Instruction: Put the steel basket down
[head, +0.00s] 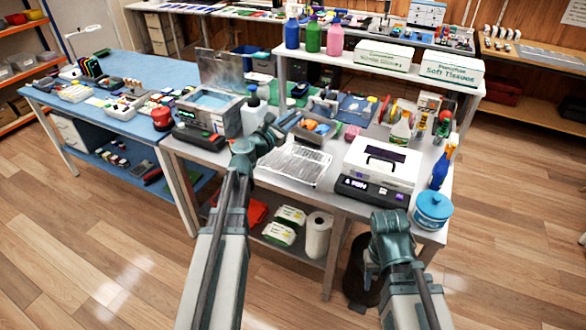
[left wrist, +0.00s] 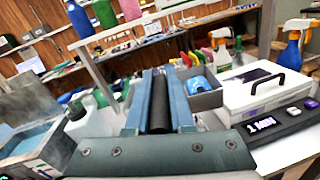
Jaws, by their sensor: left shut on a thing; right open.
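The silvery wire-mesh piece on the bench looks like the steel basket (head: 295,166). It lies in front of the grey bin, between the open steel bath (head: 211,100) and the white case. My left gripper (head: 285,123) is above the bench at the mesh's far left edge. In the left wrist view its jaws are shut around a dark round bar (left wrist: 160,103), which looks like a handle. How the bar joins the mesh is hidden. My right gripper (head: 371,272) is low in front of the bench, open and apart from the basket.
A grey bin (left wrist: 200,98) with a blue item stands beyond the basket. A white case (head: 382,163) with a black handle stands right, beside a blue tub (head: 432,209). Bottles stand on the raised shelf.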

